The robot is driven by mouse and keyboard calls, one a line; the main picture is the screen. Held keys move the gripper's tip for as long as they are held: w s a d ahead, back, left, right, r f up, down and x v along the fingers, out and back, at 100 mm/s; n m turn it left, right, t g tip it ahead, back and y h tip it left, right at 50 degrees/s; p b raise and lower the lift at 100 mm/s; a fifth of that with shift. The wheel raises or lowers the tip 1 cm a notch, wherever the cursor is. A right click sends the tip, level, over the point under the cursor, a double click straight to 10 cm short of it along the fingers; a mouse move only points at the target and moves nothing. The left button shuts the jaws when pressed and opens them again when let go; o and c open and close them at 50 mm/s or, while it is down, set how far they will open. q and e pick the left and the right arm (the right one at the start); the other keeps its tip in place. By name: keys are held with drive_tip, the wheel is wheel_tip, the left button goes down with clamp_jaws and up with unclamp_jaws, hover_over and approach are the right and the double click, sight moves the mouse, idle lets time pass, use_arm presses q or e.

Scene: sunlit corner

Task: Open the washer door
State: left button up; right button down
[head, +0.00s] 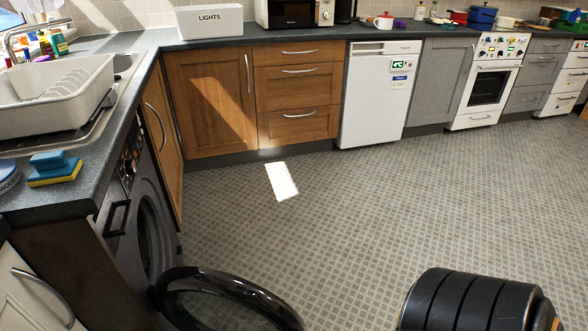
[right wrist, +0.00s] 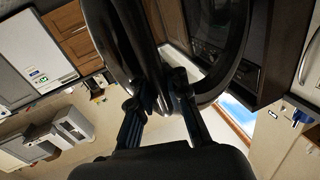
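The dark washer (head: 142,228) stands under the counter at the left in the head view. Its round black door (head: 232,279) is swung well out from the front, and its lower part is cut off by the bottom edge. In the right wrist view the door's dark rim (right wrist: 126,35) fills the top middle. My right gripper (right wrist: 158,95) is at the rim, its two fingers apart, with the rim's lower edge at or between the fingertips. Whether they touch it is too dark to tell. My right gripper is not visible in the head view. My left gripper is in neither view.
The counter (head: 92,185) with a dish rack (head: 85,115) and sponges (head: 55,168) runs above the washer. Wooden cabinets (head: 208,125), a white dishwasher (head: 375,105) and a stove (head: 485,100) line the back. The tiled floor (head: 370,210) is clear in the middle.

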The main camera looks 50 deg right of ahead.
drive_tip(key=c, duration=1.3)
unclamp_jaws()
drive_tip(key=shift+s+d+f, duration=0.15)
drive_tip(key=shift+s+d, duration=0.2)
drive_tip(key=shift+s, duration=0.15)
drive_tip(key=shift+w+a, duration=0.1)
drive_tip(key=shift+a, duration=0.1)
drive_tip(key=v, duration=1.2)
